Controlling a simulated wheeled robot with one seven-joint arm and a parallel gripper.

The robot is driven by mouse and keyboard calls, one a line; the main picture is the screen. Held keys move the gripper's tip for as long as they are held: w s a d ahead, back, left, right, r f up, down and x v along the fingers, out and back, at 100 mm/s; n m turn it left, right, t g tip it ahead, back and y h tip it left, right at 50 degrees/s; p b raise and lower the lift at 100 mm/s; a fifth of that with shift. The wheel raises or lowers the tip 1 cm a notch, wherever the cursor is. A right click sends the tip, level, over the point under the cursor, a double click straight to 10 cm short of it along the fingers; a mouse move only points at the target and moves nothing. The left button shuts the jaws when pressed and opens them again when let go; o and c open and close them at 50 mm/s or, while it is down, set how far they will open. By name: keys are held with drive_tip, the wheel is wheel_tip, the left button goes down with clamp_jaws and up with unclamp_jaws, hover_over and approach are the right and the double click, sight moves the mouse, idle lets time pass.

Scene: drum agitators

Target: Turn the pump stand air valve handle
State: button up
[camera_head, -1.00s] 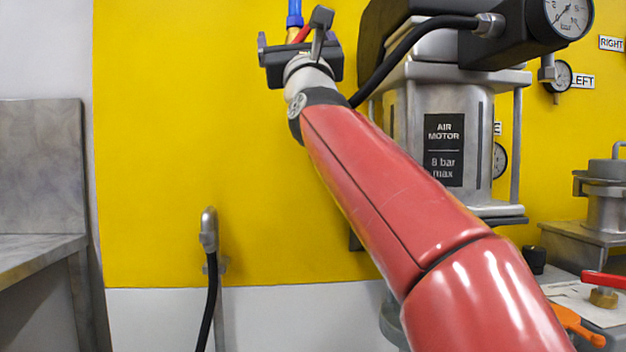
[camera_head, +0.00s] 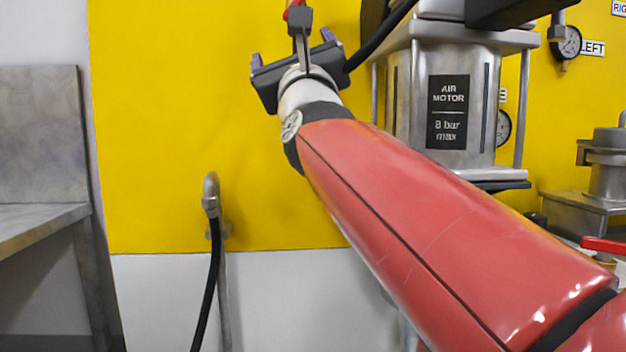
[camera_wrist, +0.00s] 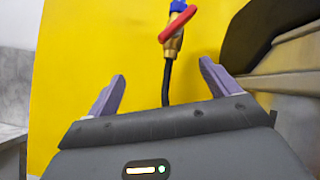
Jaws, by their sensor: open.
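The red valve handle (camera_wrist: 178,22) shows at the top of the wrist view, on a brass valve body (camera_wrist: 172,46) with a blue fitting above it and a black hose below. In the head view only a bit of the red handle (camera_head: 293,10) shows at the top edge, partly hidden behind my wrist. My gripper (camera_wrist: 160,85) is open and empty, with its two purple fingers apart. The handle lies beyond the fingertips, roughly between them in the picture and a little right of the middle. I see no contact with it.
The air motor (camera_head: 445,60) stands to the right, and its grey metal body is close to my right finger in the wrist view. A black hose (camera_head: 208,290) on a metal pipe is at lower left. A grey bench (camera_head: 40,225) stands at far left. The yellow wall is behind.

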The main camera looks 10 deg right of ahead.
drive_tip(key=s+d+f+n+g+p, duration=0.1)
drive_tip(key=f+n+g, duration=0.3)
drive_tip(key=f+n, duration=0.4)
drive_tip(key=s+d+f+n+g+p, duration=0.1)
drive_tip(key=f+n+g, duration=0.3)
drive_tip(key=f+n, duration=0.4)
drive_tip(key=shift+s+d+f+g, duration=0.3)
drive_tip(key=shift+d+f, duration=0.2)
drive_tip(key=shift+f, duration=2.25)
drive_tip(key=shift+c, duration=0.2)
